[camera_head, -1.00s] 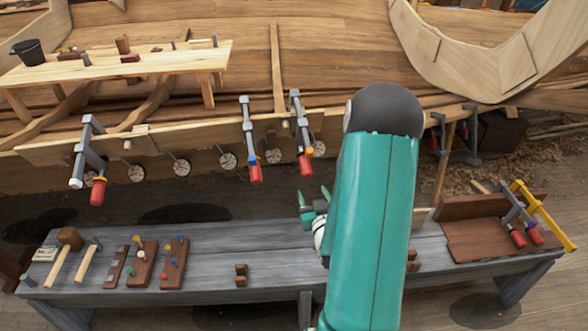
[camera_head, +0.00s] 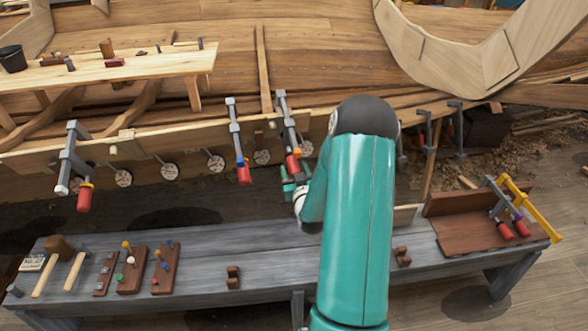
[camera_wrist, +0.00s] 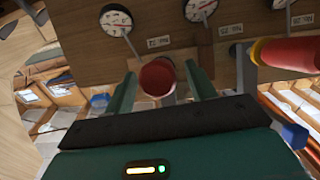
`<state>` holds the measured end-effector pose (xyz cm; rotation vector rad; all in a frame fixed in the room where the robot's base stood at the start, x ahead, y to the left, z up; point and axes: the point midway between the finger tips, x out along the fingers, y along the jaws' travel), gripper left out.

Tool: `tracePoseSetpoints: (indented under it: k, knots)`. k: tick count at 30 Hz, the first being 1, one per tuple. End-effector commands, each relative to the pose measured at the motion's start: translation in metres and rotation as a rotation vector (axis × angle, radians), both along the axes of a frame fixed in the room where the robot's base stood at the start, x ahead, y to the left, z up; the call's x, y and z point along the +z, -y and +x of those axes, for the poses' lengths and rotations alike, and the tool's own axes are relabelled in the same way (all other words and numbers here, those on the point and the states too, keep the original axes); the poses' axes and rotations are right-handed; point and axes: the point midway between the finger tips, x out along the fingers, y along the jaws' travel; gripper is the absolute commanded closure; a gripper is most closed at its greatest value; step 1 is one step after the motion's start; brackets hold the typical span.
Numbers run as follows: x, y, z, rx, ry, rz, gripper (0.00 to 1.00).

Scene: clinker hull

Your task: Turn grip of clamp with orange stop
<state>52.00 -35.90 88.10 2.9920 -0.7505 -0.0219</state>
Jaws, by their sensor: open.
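The clamp with the orange stop (camera_head: 297,151) hangs on the hull's plank edge, with a grey bar (camera_head: 286,118) and a red grip (camera_head: 292,166) pointing down. My gripper (camera_head: 290,181) is at the lower end of that grip, partly hidden by my arm. In the wrist view a red grip (camera_wrist: 157,77) shows nearly end-on between my two green fingers, which stand apart on either side of it. Whether a finger touches it I cannot tell. The orange stop is not clear between the fingers there.
A clamp with a blue stop (camera_head: 241,160) hangs to the left, and one with a yellow stop (camera_head: 86,184) is farther left. Another red grip (camera_wrist: 290,53) is at the wrist view's right. Round dials (camera_head: 216,163) line the plank. A grey bench (camera_head: 205,250) stands below.

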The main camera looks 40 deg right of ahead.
Motion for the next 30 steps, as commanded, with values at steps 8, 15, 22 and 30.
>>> tracePoseSetpoints:
  k: [8, 15, 22, 30]
  knots:
    - [0.0000, 0.0053, 0.0097, 0.000, -0.001, 0.000, 0.44]
    - [0.0001, 0.0051, 0.0094, 0.000, 0.000, 0.000, 0.66]
    - [0.0002, 0.0050, 0.0092, 0.000, 0.000, 0.001, 0.89]
    - [0.0001, 0.0056, 0.0089, 0.016, 0.020, 0.039, 0.89]
